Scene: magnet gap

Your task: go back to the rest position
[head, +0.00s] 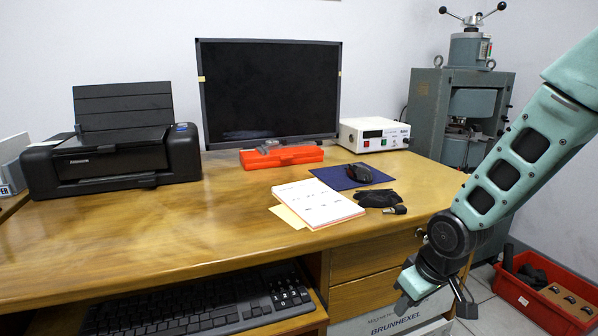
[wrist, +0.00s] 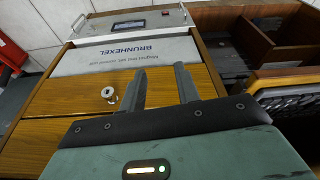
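My gripper (wrist: 158,80) shows in the wrist view with its two grey fingers apart and nothing between them. In the head view my gripper (head: 432,296) hangs low at the right, in front of the desk's drawers and clear of the desk top. The arm comes in from the right edge. The wrist view looks down past the fingers at wooden drawer fronts with a round lock or knob (wrist: 107,92) and a grey-white Brunhexel unit (wrist: 125,54).
The wooden desk (head: 120,230) carries a printer (head: 110,150), monitor (head: 268,92), red case (head: 282,156), papers (head: 315,203) and mouse (head: 362,173). A keyboard (head: 200,305) lies on the shelf below. A red bin (head: 525,298) stands on the floor at right.

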